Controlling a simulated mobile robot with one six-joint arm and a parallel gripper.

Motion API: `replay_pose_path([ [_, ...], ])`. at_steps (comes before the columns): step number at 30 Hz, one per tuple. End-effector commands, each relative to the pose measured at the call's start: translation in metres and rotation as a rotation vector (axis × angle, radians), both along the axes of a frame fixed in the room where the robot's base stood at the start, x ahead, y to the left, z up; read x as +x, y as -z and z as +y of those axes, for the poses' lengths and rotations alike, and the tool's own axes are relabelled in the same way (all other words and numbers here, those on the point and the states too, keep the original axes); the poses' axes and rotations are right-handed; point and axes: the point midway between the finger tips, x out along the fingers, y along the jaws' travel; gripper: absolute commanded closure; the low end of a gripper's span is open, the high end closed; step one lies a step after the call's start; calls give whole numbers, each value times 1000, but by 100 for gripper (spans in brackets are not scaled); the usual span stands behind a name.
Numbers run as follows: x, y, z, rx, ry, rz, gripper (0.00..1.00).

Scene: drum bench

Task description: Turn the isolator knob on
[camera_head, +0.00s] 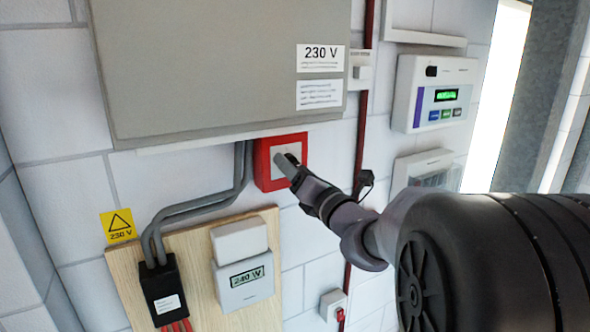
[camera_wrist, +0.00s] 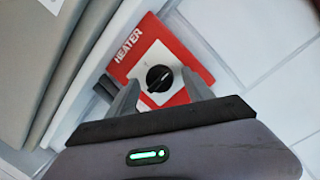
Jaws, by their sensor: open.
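The isolator knob (camera_wrist: 159,78) is a round black knob with a light mark across it. It sits on a white plate within a red box (camera_wrist: 128,60) labelled HEATER. In the head view the red box (camera_head: 263,166) is on the wall under the grey cabinet, and my gripper hides the knob. My gripper (camera_head: 283,160) is in front of the box. In the wrist view my gripper (camera_wrist: 158,88) is open, with one finger to each side of the knob and a gap at both sides. Whether the fingers reach knob depth I cannot tell.
The grey cabinet (camera_head: 215,65) juts out just above the red box, with grey conduits (camera_head: 200,207) to its left. A wooden board (camera_head: 190,245) with a meter (camera_head: 243,280) is below. A dark red pipe (camera_head: 361,130) runs down at the right. A panel with a green display (camera_head: 433,95) hangs farther right.

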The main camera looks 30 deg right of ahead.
Motion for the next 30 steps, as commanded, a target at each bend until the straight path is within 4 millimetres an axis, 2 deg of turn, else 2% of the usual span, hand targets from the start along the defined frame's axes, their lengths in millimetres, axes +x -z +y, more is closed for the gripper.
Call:
replay_pose_path([
  [4,-6,1,-1,-1,1,-2,40],
  [7,-23,5,-2,-1,3,-2,40],
  [18,-134,24,-6,-2,7,-2,40],
  [21,-155,26,-7,-1,5,-2,40],
  [25,-169,28,-6,-2,3,0,40],
  [30,-172,28,-5,0,0,0,40],
])
